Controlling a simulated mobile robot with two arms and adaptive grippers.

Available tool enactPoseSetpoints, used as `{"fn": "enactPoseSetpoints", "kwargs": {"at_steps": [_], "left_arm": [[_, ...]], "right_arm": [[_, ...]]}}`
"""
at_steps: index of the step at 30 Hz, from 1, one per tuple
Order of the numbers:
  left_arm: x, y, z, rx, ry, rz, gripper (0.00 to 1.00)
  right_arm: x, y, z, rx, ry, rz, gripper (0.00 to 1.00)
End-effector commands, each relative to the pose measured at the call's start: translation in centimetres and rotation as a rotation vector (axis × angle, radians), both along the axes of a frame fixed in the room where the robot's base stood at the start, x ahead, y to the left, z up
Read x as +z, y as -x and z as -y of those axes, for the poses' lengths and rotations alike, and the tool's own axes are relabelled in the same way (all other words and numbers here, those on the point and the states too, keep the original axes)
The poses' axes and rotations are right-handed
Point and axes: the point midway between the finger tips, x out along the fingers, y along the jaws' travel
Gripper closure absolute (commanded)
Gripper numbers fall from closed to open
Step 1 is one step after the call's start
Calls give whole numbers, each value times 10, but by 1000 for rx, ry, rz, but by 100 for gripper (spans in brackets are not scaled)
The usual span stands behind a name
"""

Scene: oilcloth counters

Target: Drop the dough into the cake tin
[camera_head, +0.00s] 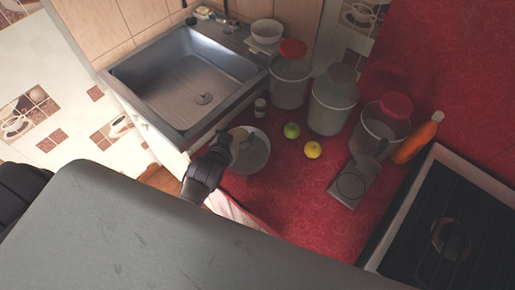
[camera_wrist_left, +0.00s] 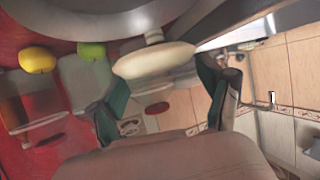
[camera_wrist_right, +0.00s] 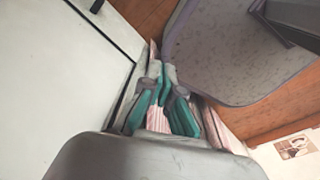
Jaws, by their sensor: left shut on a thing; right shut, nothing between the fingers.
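The dough (camera_wrist_left: 155,61) is a pale, smooth oval lump, held between the fingertips of my left gripper (camera_wrist_left: 165,82). In the head view the dough (camera_head: 239,134) shows beside my left gripper (camera_head: 226,143), over the left rim of the cake tin. The cake tin (camera_head: 258,155) is a round grey pan on the red counter. Its grey curved side (camera_wrist_left: 90,17) fills the top of the left wrist view. I cannot tell whether the dough touches the tin. My right gripper (camera_wrist_right: 163,82) is shut and empty in the right wrist view, away from the counter top.
A green apple (camera_head: 292,130) and a yellow fruit (camera_head: 312,150) lie right of the tin. Several canisters stand behind them, with an orange bottle (camera_head: 415,142) and a stove (camera_head: 445,235) at the right. The sink (camera_head: 190,80) is at the back left.

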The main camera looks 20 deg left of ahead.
Motion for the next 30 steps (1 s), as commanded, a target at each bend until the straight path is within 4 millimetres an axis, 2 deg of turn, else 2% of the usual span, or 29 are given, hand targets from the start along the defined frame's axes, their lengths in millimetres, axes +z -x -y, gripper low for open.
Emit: {"fn": "enactPoseSetpoints", "kwargs": {"at_steps": [6, 18, 29, 30], "left_arm": [[-15, -1, 0, 2, -1, 1, 68], [-57, 0, 0, 1, -1, 3, 68], [-59, 0, 0, 0, 0, 2, 68], [-59, 0, 0, 0, 0, 2, 15]], "right_arm": [[-15, -9, -5, -1, -7, 13, 100], [-60, -8, -10, -2, -13, 13, 100], [-62, -5, -4, 1, -6, 8, 100], [-62, -4, -4, 0, -6, 7, 100]]}}
